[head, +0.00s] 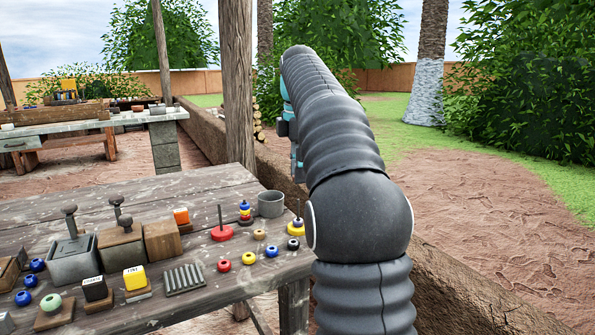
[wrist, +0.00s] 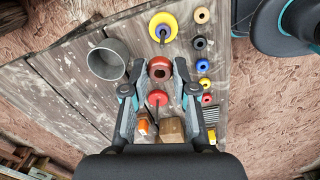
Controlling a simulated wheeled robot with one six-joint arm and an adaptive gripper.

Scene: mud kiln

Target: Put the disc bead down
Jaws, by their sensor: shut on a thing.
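My gripper (wrist: 159,72) is shut on a red disc bead (wrist: 160,61) with a dark hole, held between its fingertips in the wrist view. The bead appears above the plank table (head: 200,190); its exact height is unclear. In the head view my arm hides most of the gripper and the bead cannot be made out. A red stand with a rod (head: 222,233) is on the table, and also shows between the fingers (wrist: 157,98). A yellow-based stand with a rod (head: 296,228) shows beyond the fingertips in the wrist view (wrist: 163,20).
A grey cup (head: 270,204) stands beside a small blue, yellow and red stack (head: 245,211). A row of loose beads, including a red one (head: 223,265) and a blue one (head: 271,251), lies near the front edge. Wooden blocks (head: 162,240) and metal-topped boxes crowd the left.

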